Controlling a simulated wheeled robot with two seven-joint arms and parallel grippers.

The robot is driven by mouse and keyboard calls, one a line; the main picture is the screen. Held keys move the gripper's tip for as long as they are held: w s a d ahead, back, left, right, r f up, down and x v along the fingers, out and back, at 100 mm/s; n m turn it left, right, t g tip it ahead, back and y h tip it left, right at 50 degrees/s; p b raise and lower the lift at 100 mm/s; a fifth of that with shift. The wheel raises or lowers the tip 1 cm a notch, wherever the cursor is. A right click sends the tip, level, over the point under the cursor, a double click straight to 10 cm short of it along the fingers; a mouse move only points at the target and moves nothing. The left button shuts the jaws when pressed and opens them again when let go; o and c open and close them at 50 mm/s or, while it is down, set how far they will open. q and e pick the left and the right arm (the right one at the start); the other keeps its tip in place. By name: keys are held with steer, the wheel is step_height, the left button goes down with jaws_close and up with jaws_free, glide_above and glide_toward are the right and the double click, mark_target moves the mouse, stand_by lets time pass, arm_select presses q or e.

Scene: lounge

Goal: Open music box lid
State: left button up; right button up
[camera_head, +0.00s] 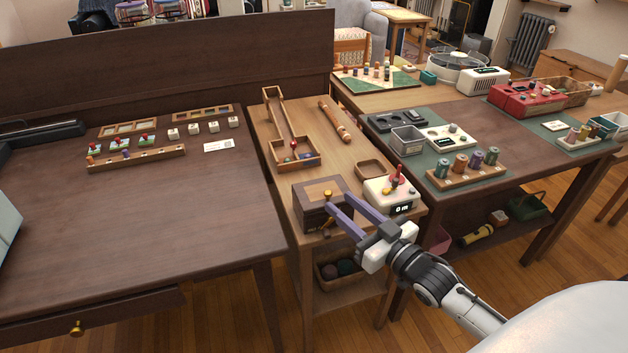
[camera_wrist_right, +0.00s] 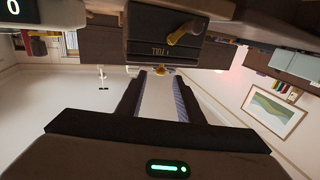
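The music box (camera_head: 310,214) is a dark brown box with a lighter wood panel on its lid. It stands at the front of the narrow middle table, and its lid looks shut. A gold knob sits at the lid's front edge, and a gold crank (camera_wrist_right: 183,33) is on the front face. My right gripper (camera_head: 338,198) is open, its purple fingers reaching to the box's front right. In the right wrist view the box (camera_wrist_right: 140,38) appears upside down, with the knob (camera_wrist_right: 160,70) close to and between the fingertips; contact cannot be told. My left gripper is not in view.
A white device (camera_head: 378,197) with a display stands close to the right of the box. A small wooden tray (camera_head: 371,169) and a wooden ball track (camera_head: 280,125) lie behind. The dark left desk (camera_head: 180,215) has much bare surface.

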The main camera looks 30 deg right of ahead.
mark_target(317, 190)
steer(key=w, duration=0.6)
steer(key=w+a, duration=0.1)
steer(key=w, duration=0.3)
jaws_close()
